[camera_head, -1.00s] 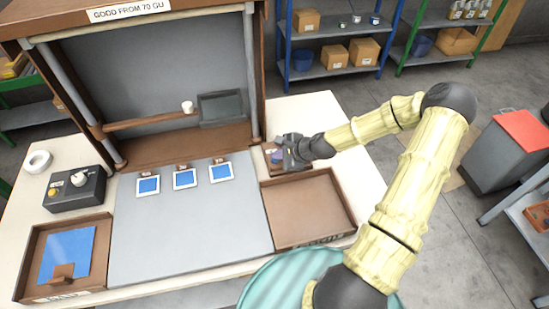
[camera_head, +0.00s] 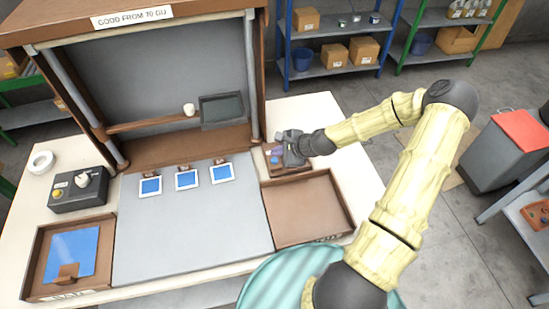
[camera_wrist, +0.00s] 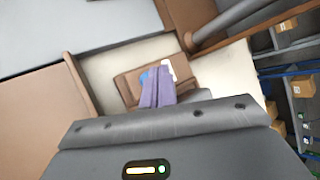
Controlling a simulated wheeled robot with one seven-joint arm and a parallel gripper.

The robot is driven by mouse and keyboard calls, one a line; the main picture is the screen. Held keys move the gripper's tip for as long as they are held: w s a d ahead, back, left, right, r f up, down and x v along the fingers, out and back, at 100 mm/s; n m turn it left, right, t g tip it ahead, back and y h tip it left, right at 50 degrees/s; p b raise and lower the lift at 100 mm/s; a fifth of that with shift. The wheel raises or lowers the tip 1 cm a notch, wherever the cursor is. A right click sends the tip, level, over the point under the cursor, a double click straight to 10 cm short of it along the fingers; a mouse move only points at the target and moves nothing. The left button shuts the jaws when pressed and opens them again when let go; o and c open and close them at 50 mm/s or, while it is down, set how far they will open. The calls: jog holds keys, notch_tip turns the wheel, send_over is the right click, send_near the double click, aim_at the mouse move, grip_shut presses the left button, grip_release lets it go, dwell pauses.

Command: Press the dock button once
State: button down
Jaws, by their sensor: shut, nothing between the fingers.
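The dock (camera_head: 288,170) is a small brown block on the table behind the right-hand tray. It also shows in the wrist view (camera_wrist: 126,86). A blue button (camera_head: 275,160) is on it, and in the wrist view the button (camera_wrist: 144,76) is partly hidden by the purple fingers. My gripper (camera_head: 276,151) is shut and empty, its fingertips over the dock close to the button. In the wrist view the gripper's fingertips (camera_wrist: 158,74) overlap the button and sit beside a white label (camera_wrist: 168,69). I cannot tell whether they touch the button.
An empty brown tray (camera_head: 305,205) lies in front of the dock. A wooden booth (camera_head: 262,70) rises behind to the left. A grey mat (camera_head: 190,235) carries several blue-and-white tiles. A black control box (camera_head: 78,193) and a tray with a blue sheet (camera_head: 72,255) stand left.

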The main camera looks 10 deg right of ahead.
aim_at(277, 161)
jog(key=shift+r+p, duration=1.65)
jog(key=shift+r, duration=0.6)
jog(key=s+r+n+g+h, duration=0.4)
jog(key=s+r+n+h, duration=0.2)
jog(key=s+r+n, duration=1)
jog(key=s+a+n, duration=0.1)
jog(key=s+n, duration=0.1)
jog(key=s, duration=0.2)
jog(key=shift+r+n, duration=0.2)
jog(key=shift+n, duration=0.1)
jog(key=shift+f, duration=0.1)
